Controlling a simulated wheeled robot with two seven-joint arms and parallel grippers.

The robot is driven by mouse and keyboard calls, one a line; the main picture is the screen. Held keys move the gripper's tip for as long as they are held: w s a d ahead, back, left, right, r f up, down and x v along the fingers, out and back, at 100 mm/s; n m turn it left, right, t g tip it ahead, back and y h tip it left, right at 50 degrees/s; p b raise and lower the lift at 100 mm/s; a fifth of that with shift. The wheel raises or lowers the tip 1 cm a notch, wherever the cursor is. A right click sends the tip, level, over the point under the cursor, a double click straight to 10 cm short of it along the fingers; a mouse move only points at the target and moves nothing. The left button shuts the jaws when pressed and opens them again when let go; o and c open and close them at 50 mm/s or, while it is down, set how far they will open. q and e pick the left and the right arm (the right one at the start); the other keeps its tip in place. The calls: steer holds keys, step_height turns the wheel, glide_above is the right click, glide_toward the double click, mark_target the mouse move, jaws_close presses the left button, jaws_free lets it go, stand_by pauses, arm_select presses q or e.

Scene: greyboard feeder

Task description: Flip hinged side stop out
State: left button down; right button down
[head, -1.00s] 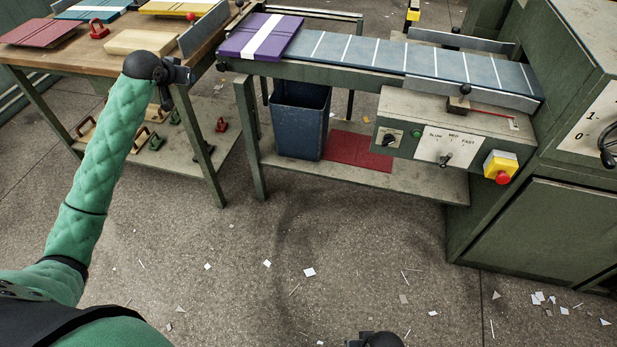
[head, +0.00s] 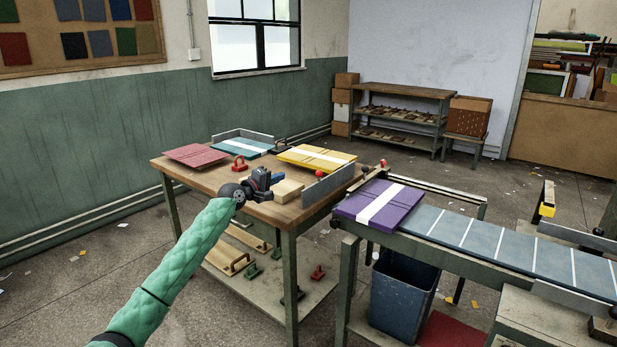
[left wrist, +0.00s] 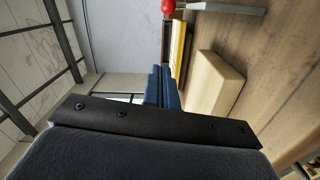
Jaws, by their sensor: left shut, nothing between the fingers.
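The side stop, a grey metal plate (head: 328,186) with a red knob (head: 319,173), stands upright along the right edge of the wooden table (head: 285,211). In the left wrist view, part of a grey plate (left wrist: 228,8) and a red knob (left wrist: 168,6) show at the top edge. My left gripper (head: 277,177) is shut and empty. In the head view it appears just left of a pale wood block (head: 287,191), with the stop farther right. Its blue fingers (left wrist: 160,88) point up the left wrist view beside the block (left wrist: 213,85). My right gripper is out of view.
Red (head: 195,155), teal (head: 240,147) and yellow (head: 315,158) boards lie on the table. A second grey plate (head: 243,135) stands at its back. A purple board (head: 379,205) lies on the conveyor (head: 490,243) to the right. A blue bin (head: 402,293) stands underneath.

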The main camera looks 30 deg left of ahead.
arm_select(q)
steer(key=shift+s+r, duration=0.1)
